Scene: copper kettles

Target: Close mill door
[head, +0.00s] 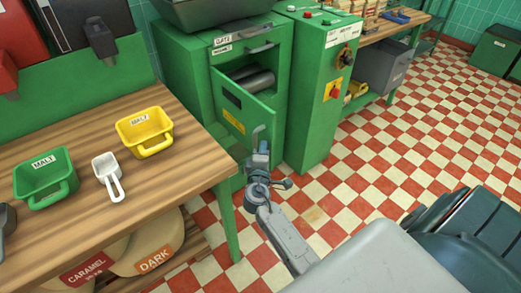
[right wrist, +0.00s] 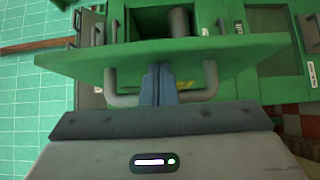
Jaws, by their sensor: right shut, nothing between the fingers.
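The green mill (head: 194,48) stands behind the wooden bench in the head view, with dark rollers (head: 252,80) showing in its opening. Its green door (head: 232,97) stands open, swung out from the opening. The right wrist view shows the door panel (right wrist: 85,62) across the picture, with a grey handle (right wrist: 122,100) on its near face. My right gripper (head: 260,140) is at the outer part of the door. Its fingers (right wrist: 158,84) are shut and empty, pointing at the panel between the handle's two ends. Whether they touch is unclear. My left gripper is out of view.
A wooden bench (head: 85,150) at left carries a green malt bin (head: 45,180), a white scoop (head: 106,170) and a yellow malt bin (head: 145,131). A green control cabinet (head: 312,90) stands right of the opening. Checkered floor (head: 400,135) is clear at right.

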